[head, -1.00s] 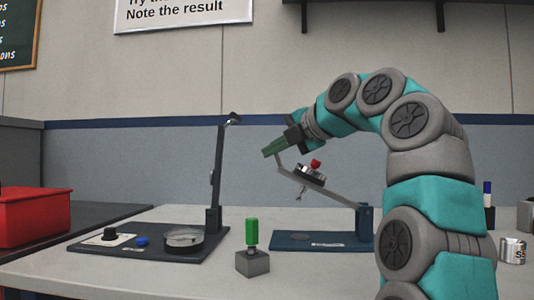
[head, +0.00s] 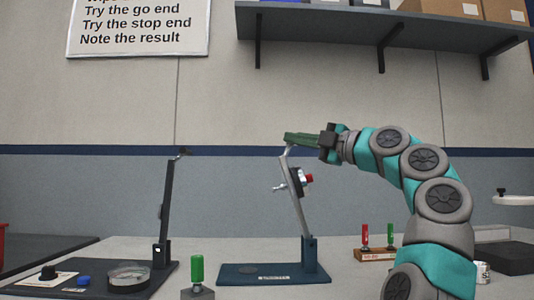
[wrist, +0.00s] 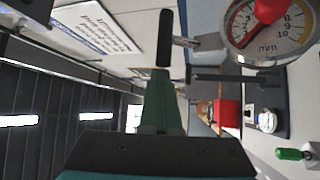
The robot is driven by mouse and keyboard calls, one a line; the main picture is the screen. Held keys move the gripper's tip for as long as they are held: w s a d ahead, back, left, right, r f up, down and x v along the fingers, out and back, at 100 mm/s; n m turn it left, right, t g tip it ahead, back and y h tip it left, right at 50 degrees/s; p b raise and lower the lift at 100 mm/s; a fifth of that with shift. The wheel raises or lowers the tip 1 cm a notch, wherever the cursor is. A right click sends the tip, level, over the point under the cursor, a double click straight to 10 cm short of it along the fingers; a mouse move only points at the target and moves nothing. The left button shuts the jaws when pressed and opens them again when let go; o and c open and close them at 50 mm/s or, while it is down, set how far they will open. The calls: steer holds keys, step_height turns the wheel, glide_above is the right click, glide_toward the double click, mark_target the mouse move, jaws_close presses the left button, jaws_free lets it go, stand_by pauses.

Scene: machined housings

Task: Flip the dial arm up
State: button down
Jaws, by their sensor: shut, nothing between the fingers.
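The dial arm (head: 296,205) is a grey bar hinged on a post at the right end of a blue base plate (head: 272,279). It stands nearly upright, leaning slightly left. A round dial gauge with a red knob (head: 309,178) is fixed on it; the dial face (wrist: 268,28) shows at the top right of the wrist view. My gripper (head: 288,138) has its green fingers shut and empty at the arm's top end. In the wrist view the fingertips (wrist: 163,78) lie against or very near a dark bar (wrist: 165,38) at that end; contact is unclear.
A similar black stand (head: 167,205) with an upright arm is at left on the table. A green-handled gauge in a grey block (head: 197,270) stands between the stands. A block with red and green gauges (head: 376,254) is behind. A wall shelf (head: 380,22) holds boxes above.

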steer(key=d+m+t+b, duration=0.3)
steer(key=d+m+t, duration=0.1)
steer(key=d, duration=0.6)
steer(key=shift+s+d+f+m+b, duration=0.15)
steer(key=shift+d+f+m+b, duration=0.2)
steer(key=shift+m, duration=0.25)
steer(key=shift+d, duration=0.15)
steer(key=s+a+r, duration=0.1)
steer(key=a+r, duration=0.2)
steer(key=a, duration=0.1)
steer(key=b+v, duration=0.6)
steer(key=v, duration=0.4)
steer(key=shift+d+y, duration=0.3)
steer(key=shift+w, duration=0.15)
